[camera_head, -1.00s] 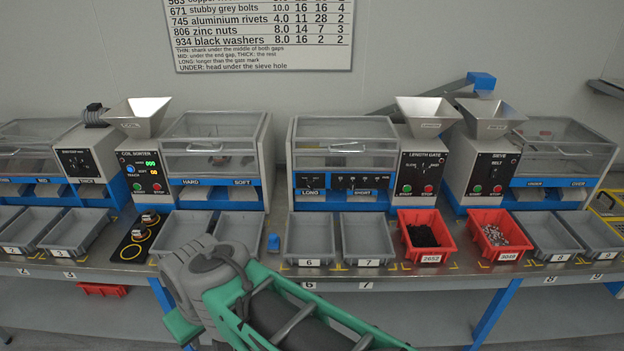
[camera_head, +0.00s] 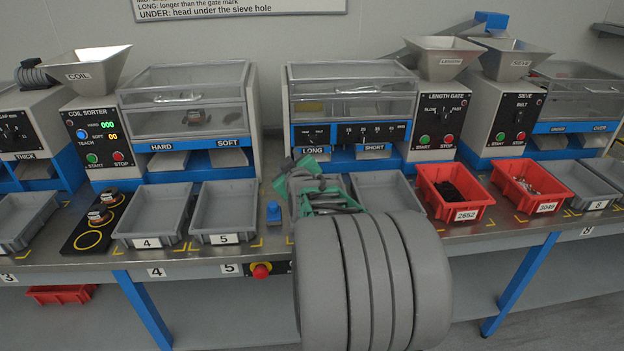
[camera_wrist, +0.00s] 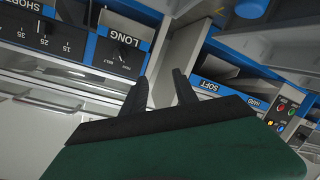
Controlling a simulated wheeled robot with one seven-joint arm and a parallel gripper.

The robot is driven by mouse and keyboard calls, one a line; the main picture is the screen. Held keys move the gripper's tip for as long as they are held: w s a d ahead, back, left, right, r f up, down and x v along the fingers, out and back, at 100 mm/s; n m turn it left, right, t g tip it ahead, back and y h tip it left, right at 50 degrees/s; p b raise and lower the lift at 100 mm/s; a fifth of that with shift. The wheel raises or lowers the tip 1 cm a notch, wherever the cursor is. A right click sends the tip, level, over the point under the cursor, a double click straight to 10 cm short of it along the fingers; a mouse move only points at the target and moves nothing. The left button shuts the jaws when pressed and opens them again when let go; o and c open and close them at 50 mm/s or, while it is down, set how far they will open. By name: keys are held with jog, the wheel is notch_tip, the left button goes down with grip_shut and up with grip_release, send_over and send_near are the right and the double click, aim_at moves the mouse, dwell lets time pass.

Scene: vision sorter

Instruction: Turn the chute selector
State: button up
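No part is labelled as the chute selector in these views. A small dark panel with a dial (camera_head: 313,135) sits above the LONG chute on the length gate machine. It also shows in the wrist view (camera_wrist: 121,54), left of my fingers. My gripper (camera_wrist: 160,76) is open, its two dark fingers apart with nothing visible between them. The fingers point toward the gap between the LONG and SOFT chutes, apart from the dial as far as I can tell. In the head view my arm hides the fingertips and part of the LONG side.
Grey bins (camera_head: 224,238) and red bins (camera_head: 466,214) line the bench front. A blue block (camera_head: 273,211) stands beside bin 5. The coil sorter (camera_head: 93,125) is at left and the sieve machine (camera_head: 512,110) at right. A red button (camera_head: 261,271) is on the bench edge.

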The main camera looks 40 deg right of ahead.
aim_at(312, 142)
jog(key=s+d+t+h+b, duration=0.1)
jog(key=d+h, duration=0.2)
jog(key=d, duration=0.5)
jog(key=x, duration=0.6)
jog(key=shift+w+d+f+b, duration=0.15)
jog(key=shift+w+f+b, duration=0.15)
jog(key=shift+w, duration=0.1)
jog(key=shift+c, duration=0.4)
grip_shut()
